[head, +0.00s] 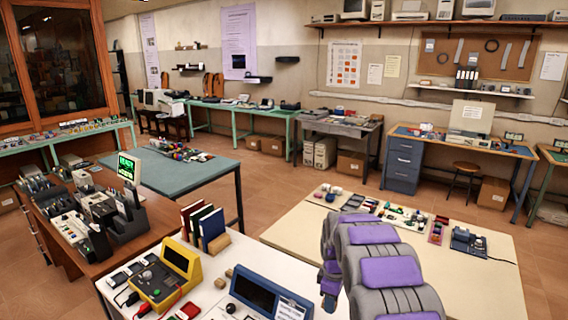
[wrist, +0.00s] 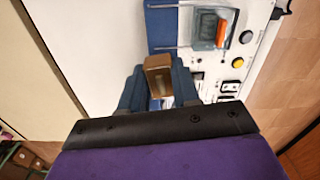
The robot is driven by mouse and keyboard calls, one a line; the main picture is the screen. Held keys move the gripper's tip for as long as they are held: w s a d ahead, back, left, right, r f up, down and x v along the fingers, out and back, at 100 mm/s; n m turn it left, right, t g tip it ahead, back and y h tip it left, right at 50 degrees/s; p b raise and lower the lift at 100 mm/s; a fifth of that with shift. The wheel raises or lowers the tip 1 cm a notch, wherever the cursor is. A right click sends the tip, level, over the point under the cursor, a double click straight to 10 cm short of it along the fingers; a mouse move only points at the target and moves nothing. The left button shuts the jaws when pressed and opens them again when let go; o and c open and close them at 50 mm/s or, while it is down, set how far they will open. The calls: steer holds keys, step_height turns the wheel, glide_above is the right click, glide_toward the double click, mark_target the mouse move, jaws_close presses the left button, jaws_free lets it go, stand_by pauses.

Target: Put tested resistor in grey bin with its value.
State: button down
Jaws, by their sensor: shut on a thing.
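In the wrist view my gripper (wrist: 158,88) has its dark blue fingers closed on a small brown block-like piece (wrist: 158,66), held over a white surface. I cannot read any value on it or tell for sure that it is the resistor. In the head view my grey and purple arm reaches over the front tables, and its fingertips are not clearly seen. A yellow tester (head: 165,275) with a dark screen and red leads stands on the white table. A blue tester (head: 265,296) stands to its right. I cannot pick out a grey bin with a readable value.
The white table (head: 222,262) holds upright folders (head: 203,224) and small wooden blocks. A cream table (head: 478,285) on the right holds small parts and a dark device (head: 468,241). A teal table (head: 185,178) stands behind. Tiled floor lies open between the benches.

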steer(key=s+r+m, duration=0.1)
steer(key=s+m, duration=0.8)
steer(key=m, duration=0.4)
step_height(320, 180, up, 7)
steer(key=w, duration=0.1)
steer(key=shift+w+d, duration=0.15)
